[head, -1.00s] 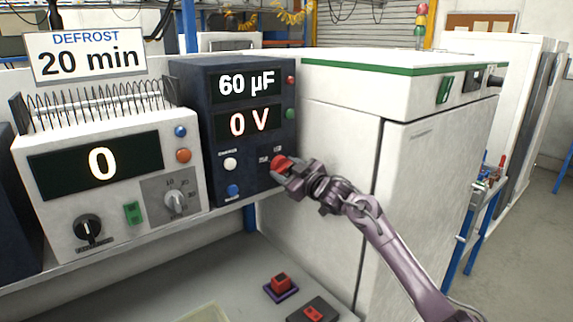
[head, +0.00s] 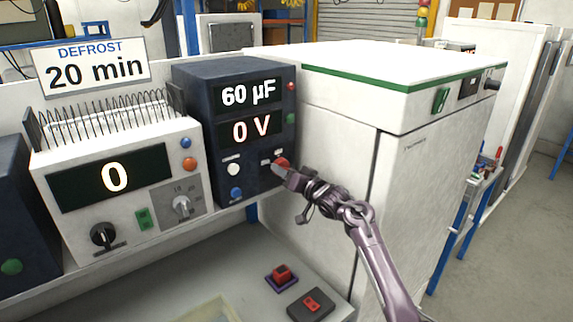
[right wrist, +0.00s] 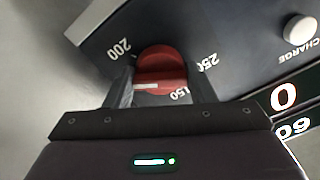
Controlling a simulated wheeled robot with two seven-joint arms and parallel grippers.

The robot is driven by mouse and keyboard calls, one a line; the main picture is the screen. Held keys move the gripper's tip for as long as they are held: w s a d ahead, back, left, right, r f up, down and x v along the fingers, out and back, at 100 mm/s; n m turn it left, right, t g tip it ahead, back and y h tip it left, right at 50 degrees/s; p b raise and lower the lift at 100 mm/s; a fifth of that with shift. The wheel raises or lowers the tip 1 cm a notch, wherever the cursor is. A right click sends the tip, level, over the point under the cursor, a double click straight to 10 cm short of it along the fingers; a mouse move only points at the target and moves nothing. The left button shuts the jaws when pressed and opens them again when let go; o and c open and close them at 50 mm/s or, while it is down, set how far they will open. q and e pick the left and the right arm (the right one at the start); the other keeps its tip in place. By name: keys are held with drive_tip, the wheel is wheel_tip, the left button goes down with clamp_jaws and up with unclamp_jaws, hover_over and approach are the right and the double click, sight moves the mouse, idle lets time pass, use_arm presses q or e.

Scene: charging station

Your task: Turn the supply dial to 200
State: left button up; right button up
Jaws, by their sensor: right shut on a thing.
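The supply dial is a red knob (head: 281,163) at the lower right of a dark blue unit (head: 210,128) reading 60 µF and 0 V. My right gripper (head: 287,171) is shut on this knob. In the right wrist view the red dial (right wrist: 163,66) sits between the two fingers. My left gripper is not in view.
A white unit (head: 83,222) with a 0 display and its own knobs stands to the left. A white cabinet (head: 325,180) stands close on the right. A red button on a purple base (head: 281,277) and a grey switch box (head: 310,305) lie below.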

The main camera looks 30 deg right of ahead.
drive_tip(key=shift+m+p, duration=2.1)
drive_tip(key=shift+m, duration=1.1)
drive_tip(key=o, duration=1)
drive_tip(key=shift+c, duration=0.2)
drive_tip(key=s+b, duration=0.2)
drive_tip(key=s, duration=0.5)
drive_tip(key=shift+s+d+b, duration=0.3)
drive_tip(key=shift+s+b, duration=0.05)
drive_tip(key=shift+s, duration=0.05)
